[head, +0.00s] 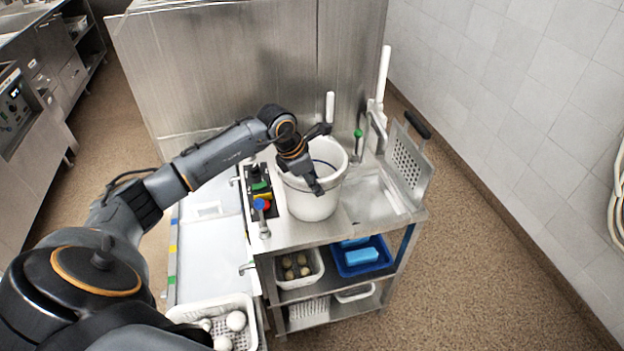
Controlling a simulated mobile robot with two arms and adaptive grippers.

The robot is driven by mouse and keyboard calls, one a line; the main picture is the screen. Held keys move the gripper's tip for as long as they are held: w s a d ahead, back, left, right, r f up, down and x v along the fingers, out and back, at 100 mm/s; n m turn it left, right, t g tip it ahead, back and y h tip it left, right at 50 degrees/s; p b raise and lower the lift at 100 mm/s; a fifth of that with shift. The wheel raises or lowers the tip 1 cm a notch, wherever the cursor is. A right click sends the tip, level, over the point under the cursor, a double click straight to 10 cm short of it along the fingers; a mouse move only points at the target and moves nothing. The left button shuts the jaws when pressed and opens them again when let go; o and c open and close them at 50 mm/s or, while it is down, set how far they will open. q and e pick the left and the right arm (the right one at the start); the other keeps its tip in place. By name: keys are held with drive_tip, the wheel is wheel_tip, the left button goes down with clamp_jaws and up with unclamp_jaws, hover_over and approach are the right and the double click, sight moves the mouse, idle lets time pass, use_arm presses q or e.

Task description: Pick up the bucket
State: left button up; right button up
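A white bucket (313,203) stands upright on the steel counter (352,222) of the workstation. A thin dark blue line shows inside its rim. My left gripper (318,160) is at the bucket's left rim, with one finger reaching over the opening and another pointing down in front of the wall. The fingers look spread apart. I cannot tell whether they touch the bucket. My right gripper is not in the head view.
A control panel (261,191) with coloured knobs sits left of the bucket. A sink basin (374,200) and a perforated plate (408,163) are to the right. Lower shelves hold a white basket (300,283) of round items and a blue bin (377,268). The right floor is clear.

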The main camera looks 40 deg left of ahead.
sight(326, 198)
use_arm(q)
drive_tip(key=p+x, duration=0.1)
drive_tip(key=x, duration=0.3)
drive_tip(key=shift+d, duration=0.15)
clamp_jaws()
drive_tip(key=shift+r, duration=0.1)
